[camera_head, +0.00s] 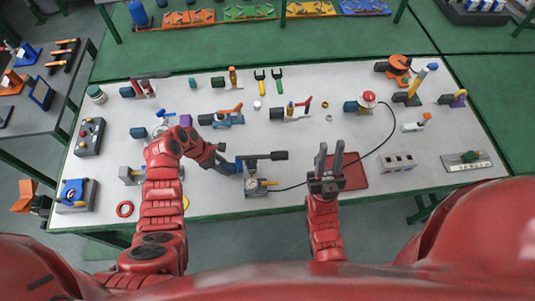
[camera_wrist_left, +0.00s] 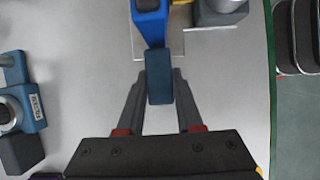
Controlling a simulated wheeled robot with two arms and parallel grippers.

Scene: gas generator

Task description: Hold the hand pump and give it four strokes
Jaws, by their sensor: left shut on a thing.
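The hand pump (camera_head: 251,188) stands on the light table at front centre, with a small gauge on it and a dark-handled lever (camera_head: 268,156) reaching right over its top. My left gripper (camera_head: 221,163) is at the pump's left side. In the left wrist view its fingers (camera_wrist_left: 159,98) are closed on a dark blue block (camera_wrist_left: 159,80), which lines up with the pump's bright blue part (camera_wrist_left: 151,22). The pump's base is partly cut off there.
A black hose (camera_head: 290,188) runs from the pump toward my right gripper. A cable curves to a red-topped device (camera_head: 368,97). A blue-grey fitting (camera_head: 228,118) lies behind the left gripper; it also shows in the left wrist view (camera_wrist_left: 28,105). A red ring (camera_head: 125,209) lies front left.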

